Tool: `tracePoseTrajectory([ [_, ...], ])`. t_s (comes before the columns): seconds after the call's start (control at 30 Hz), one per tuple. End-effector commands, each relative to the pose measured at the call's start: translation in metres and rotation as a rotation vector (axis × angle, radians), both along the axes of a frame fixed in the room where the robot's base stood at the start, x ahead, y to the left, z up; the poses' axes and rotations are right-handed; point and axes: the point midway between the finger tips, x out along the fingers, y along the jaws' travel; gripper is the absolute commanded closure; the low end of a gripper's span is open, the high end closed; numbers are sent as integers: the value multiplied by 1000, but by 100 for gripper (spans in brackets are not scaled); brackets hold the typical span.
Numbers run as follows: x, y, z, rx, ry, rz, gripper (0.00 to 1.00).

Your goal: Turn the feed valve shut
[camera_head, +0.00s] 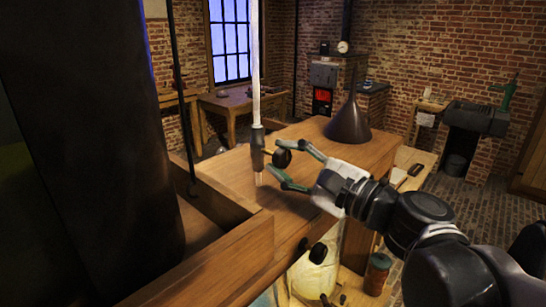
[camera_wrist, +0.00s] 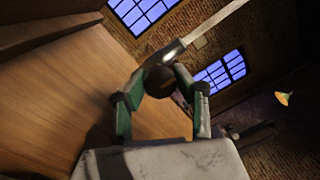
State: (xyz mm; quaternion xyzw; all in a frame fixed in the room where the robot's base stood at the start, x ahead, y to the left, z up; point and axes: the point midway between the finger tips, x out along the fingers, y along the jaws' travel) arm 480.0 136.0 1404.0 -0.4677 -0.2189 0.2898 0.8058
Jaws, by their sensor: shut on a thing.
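The feed valve (camera_head: 257,145) is a dark metal body at the lower end of a pale vertical pipe (camera_head: 256,60), above the wooden bench. Its dark round knob (camera_head: 282,158) faces my gripper (camera_head: 281,166), which reaches in from the right. The green-padded fingers are closed around the knob. In the wrist view the knob (camera_wrist: 159,81) sits between the two fingertips of my gripper (camera_wrist: 162,88), with the valve body (camera_wrist: 174,50) and pipe behind it. The valve's inner parts and the far side of the knob are hidden.
A dark funnel (camera_head: 348,122) stands on the bench top (camera_head: 305,135) behind my gripper. A wooden-walled box edge (camera_head: 232,250) and a large dark cylinder (camera_head: 95,140) fill the left. A glass jar (camera_head: 315,270) stands below the bench front. The bench top around the valve is mostly clear.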

Motion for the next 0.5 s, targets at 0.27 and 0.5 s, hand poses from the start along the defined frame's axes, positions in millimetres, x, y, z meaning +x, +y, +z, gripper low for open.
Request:
tracePoseTrajectory([
  [0.27,0,0,0,0,0,0,99],
  [0.5,0,0,0,0,0,0,52],
])
